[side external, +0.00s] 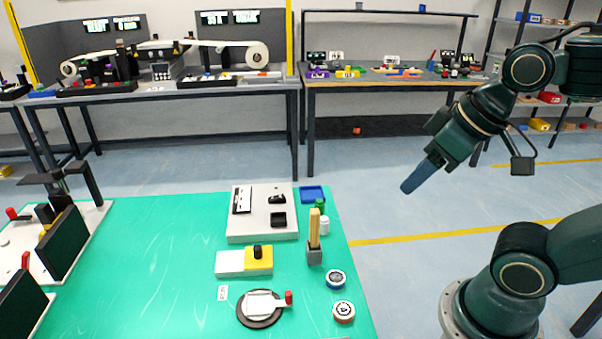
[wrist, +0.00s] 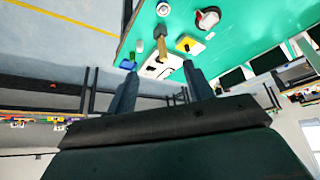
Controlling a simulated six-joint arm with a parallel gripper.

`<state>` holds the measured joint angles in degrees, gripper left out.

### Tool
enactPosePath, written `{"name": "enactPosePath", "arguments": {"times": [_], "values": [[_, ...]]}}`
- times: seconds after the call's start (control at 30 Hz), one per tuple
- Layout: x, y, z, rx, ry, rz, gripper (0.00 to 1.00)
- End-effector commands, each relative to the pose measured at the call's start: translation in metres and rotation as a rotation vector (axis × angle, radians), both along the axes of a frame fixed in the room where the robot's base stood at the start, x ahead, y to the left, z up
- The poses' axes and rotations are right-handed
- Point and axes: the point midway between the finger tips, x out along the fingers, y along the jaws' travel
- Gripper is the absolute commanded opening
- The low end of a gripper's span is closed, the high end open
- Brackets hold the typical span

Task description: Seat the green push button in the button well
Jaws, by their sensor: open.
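A small green piece (side external: 319,204), which looks like the push button, stands at the right of the green mat, beside the blue tray (side external: 312,194) and behind a white cylinder (side external: 324,225). I cannot tell for sure which one is the button well. My gripper (side external: 406,190) is in the air right of the mat, well apart from the green piece. In the wrist view my gripper (wrist: 160,69) has its two fingers spread, with nothing between them.
An upright wooden piece in a grey holder (side external: 315,256) stands in front of the white cylinder. A yellow and white block (side external: 231,263), round discs (side external: 335,279) and a dark round fixture with a red-tipped lever (side external: 261,318) lie nearer. The mat's (side external: 150,250) middle is clear.

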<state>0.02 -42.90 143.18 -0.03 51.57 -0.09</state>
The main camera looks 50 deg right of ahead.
Motion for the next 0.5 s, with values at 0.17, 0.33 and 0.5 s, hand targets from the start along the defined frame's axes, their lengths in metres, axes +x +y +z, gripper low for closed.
{"name": "enactPosePath", "arguments": {"times": [0.17,0.33,0.5], "values": [[0.007,0.000,0.003,-0.010,0.012,0.021,0.52],[0.025,-0.002,0.008,-0.033,0.039,0.080,0.52],[0.055,-0.006,0.013,-0.061,0.077,0.174,0.52]]}}
